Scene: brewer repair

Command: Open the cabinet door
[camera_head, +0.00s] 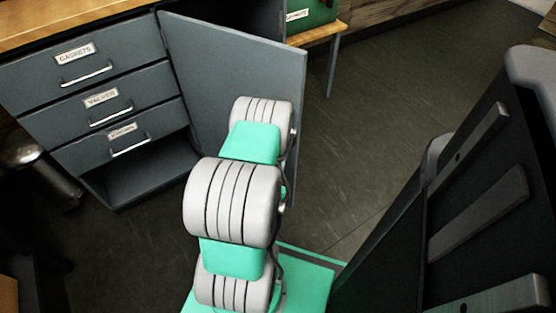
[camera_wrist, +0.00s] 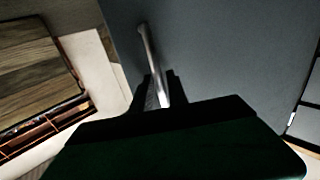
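The grey cabinet door (camera_head: 225,75) stands swung out from the cabinet, beside the drawer stack, with a dark opening visible behind its top edge. In the wrist view the door's grey face (camera_wrist: 235,50) fills much of the picture. A metal bar handle (camera_wrist: 148,50) runs from the door down between the fingers of my gripper (camera_wrist: 162,88). The fingers lie close on both sides of the handle and appear shut on it. In the head view my arm hides the lower part of the door, and my gripper and the handle are out of sight.
Drawers labelled gaskets (camera_head: 84,70) and valves (camera_head: 110,108), with another below, are shut. A green labelled box (camera_head: 312,12) sits on a wooden-topped stand (camera_head: 318,32) behind the door. A metal canister (camera_head: 40,170) stands at left. A dark structure fills the right. Floor (camera_head: 390,110) between is clear.

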